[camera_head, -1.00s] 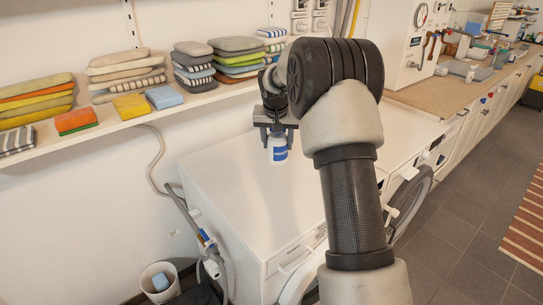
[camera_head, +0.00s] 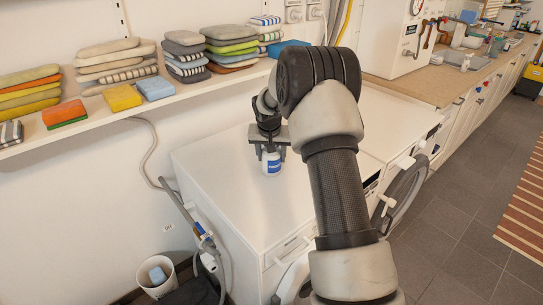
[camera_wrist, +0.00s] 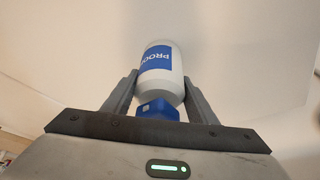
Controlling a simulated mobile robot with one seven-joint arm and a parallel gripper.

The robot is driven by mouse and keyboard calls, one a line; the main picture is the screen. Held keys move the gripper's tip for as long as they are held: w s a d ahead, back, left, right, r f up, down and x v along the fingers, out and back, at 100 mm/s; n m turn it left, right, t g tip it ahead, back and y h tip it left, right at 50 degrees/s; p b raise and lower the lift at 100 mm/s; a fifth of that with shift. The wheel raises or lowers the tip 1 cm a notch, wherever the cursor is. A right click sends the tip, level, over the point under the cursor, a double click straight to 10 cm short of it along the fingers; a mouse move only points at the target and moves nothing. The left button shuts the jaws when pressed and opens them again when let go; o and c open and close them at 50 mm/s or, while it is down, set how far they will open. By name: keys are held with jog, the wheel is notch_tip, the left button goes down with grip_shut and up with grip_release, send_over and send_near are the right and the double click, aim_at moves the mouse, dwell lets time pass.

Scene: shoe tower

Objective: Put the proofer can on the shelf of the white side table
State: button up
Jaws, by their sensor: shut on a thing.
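The proofer can (camera_head: 271,163) is white with a blue label and a blue cap. My gripper (camera_head: 268,150) is shut on it near the cap, over the top of a white washing machine. In the head view the can looks upright, at or just above the machine top; I cannot tell if it touches. In the wrist view the can (camera_wrist: 162,68) sits between the two fingers of my gripper (camera_wrist: 160,95), its label reading "PROO". I cannot make out a white side table with a shelf in these frames.
The white washing machine top (camera_head: 215,165) is otherwise clear. A wall shelf (camera_head: 90,115) above it holds stacks of folded cloths and several sponges. A grey hose (camera_head: 185,210) hangs at the machine's left side. A white bin (camera_head: 155,275) stands on the floor. A long counter (camera_head: 430,85) runs at the right.

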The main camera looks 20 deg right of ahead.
jog(key=o, duration=0.9)
jog(key=shift+f, duration=0.1)
jog(key=shift+c, duration=0.2)
jog(key=o, duration=0.4)
jog(key=shift+o, duration=0.2)
